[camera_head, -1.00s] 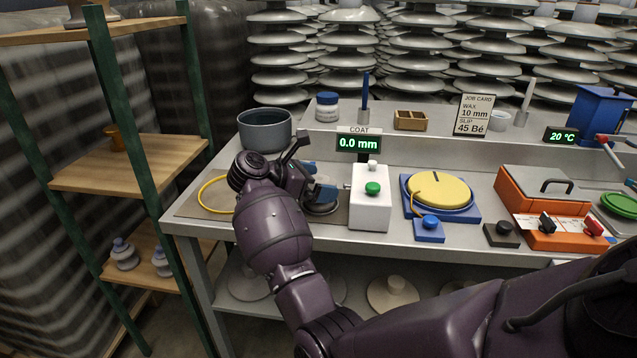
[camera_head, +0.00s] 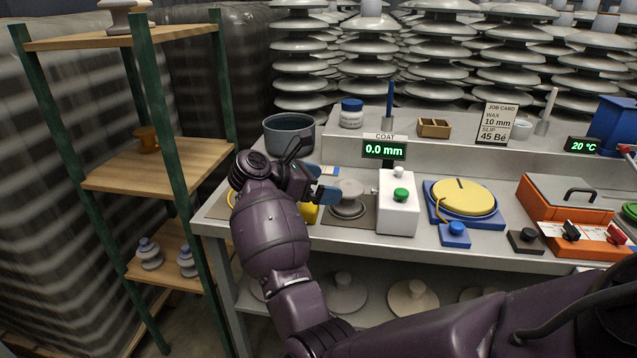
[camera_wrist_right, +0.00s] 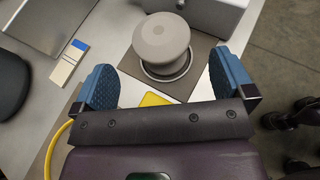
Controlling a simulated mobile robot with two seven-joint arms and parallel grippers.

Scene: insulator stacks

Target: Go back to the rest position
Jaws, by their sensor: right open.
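My right gripper (camera_head: 326,183) has two blue-padded fingers, spread apart with nothing between them. In the head view it hangs over the left part of the workbench (camera_head: 236,222), just left of a grey round knob-topped piece (camera_head: 348,187). In the right wrist view the open fingers (camera_wrist_right: 163,68) point toward this grey piece (camera_wrist_right: 163,40), which stands upright on a dark round base and lies beyond the fingers. The right arm reaches in from the lower right of the head view. My left gripper is not in view.
A white box with a green button (camera_head: 398,202) stands right of the grey piece. A grey pot (camera_head: 289,134) is behind the gripper. A yellow object (camera_wrist_right: 155,99) lies close under it. A green-posted shelf (camera_head: 100,180) is at left. A blue turntable (camera_head: 465,200) is farther right.

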